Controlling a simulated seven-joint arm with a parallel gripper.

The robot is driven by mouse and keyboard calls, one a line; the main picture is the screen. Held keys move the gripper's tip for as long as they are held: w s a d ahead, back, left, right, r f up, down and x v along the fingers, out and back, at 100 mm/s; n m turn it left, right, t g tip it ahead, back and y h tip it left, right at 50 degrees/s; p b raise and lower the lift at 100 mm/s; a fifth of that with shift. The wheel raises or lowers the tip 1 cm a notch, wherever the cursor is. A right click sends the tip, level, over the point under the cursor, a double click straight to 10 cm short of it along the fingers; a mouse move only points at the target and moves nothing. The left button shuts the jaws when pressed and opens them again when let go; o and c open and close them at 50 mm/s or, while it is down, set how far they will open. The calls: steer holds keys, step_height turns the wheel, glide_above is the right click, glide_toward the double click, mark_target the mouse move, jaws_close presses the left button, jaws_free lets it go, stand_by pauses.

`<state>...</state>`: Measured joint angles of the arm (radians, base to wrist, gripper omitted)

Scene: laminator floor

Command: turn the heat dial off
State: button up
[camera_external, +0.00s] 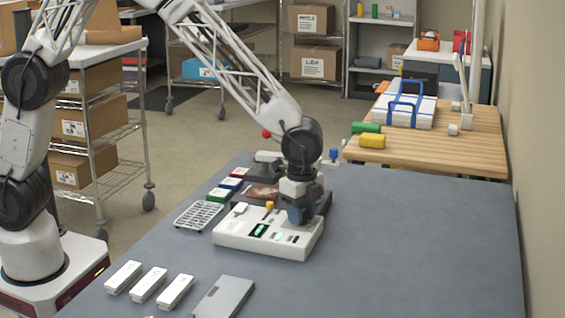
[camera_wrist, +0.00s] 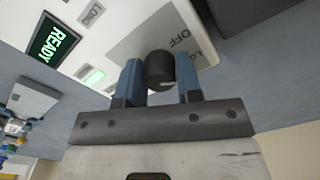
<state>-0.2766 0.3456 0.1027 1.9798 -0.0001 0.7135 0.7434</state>
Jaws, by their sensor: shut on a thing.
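The heat dial (camera_wrist: 160,70) is a small black knob on the white panel of the laminator, close to the printed word OFF in the wrist view. The white laminator (camera_external: 262,238) sits on the grey table in the external view. My gripper (camera_wrist: 160,82) has its two blue fingers on either side of the dial, shut on it. In the external view my gripper (camera_external: 297,215) reaches down onto the right part of the panel and hides the dial there. A green READY display (camera_wrist: 56,41) is lit. The dial's exact pointer setting is hard to read.
A wire rack (camera_external: 198,215) and small coloured boxes (camera_external: 221,194) lie left of the laminator. Several white bars (camera_external: 148,285) and a grey plate (camera_external: 224,297) lie in front. The right of the grey table (camera_external: 420,250) is clear. A wooden table (camera_external: 440,150) stands behind.

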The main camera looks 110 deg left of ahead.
steer(key=shift+n, duration=0.3)
steer(key=n, duration=0.5)
steer(key=shift+n, duration=2.2)
steer(key=o, duration=0.9)
steer(key=shift+o, duration=0.2)
steer(key=shift+r, duration=3.95)
